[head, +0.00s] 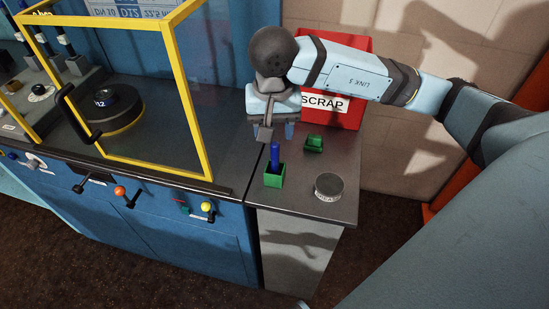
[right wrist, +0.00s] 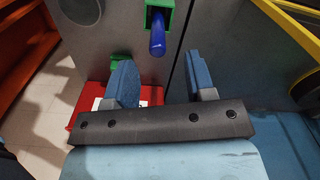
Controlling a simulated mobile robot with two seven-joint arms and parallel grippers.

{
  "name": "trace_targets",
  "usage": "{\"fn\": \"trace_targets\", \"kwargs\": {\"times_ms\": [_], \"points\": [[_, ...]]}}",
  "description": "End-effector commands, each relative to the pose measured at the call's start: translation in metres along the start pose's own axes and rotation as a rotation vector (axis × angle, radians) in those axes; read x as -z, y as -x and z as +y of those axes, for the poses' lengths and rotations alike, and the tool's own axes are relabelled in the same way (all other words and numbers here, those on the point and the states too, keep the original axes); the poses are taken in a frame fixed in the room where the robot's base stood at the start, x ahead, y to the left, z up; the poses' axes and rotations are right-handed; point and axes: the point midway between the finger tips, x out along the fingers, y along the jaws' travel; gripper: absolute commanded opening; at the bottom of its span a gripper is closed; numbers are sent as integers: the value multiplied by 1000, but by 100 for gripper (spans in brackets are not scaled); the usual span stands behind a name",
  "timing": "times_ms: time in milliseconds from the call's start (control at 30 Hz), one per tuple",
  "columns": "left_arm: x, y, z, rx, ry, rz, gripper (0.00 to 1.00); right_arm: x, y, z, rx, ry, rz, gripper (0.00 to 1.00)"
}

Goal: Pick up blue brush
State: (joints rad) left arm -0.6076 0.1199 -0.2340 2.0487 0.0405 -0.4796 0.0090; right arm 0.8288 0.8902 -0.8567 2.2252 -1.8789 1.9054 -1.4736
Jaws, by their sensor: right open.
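The blue brush (head: 275,151) stands upright in a small green holder (head: 273,180) on the grey side table; only its blue handle shows. In the right wrist view the brush (right wrist: 157,38) points toward me from the green holder (right wrist: 161,5), lined up with the gap between the fingers but apart from them. My right gripper (head: 276,131) is open and empty, just behind and above the brush in the head view. Its two blue fingers (right wrist: 162,82) are spread in the right wrist view. My left gripper is not in view.
A red SCRAP box (head: 349,113) stands behind the gripper. A green block (head: 314,143) and a round tin (head: 329,186) are on the grey table (head: 300,210). A blue workbench with a yellow-framed guard (head: 182,100) adjoins at the left.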

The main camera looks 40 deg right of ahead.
Motion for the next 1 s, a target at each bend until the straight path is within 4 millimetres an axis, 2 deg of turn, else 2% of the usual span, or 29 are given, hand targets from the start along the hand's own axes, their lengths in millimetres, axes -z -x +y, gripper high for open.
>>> {"fn": "trace_targets", "kwargs": {"times_ms": [100,367,600,933,1000], "points": [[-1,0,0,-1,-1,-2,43,0,-19,0,-1,0,-3,50],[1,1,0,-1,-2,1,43,0,-39,1,-1,-2,-4,50],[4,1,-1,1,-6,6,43,1,-73,4,-1,-1,-4,50],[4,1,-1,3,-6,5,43,2,-80,3,2,-1,-2,50],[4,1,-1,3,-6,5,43,2,-80,3,2,-1,-2,34]]}}
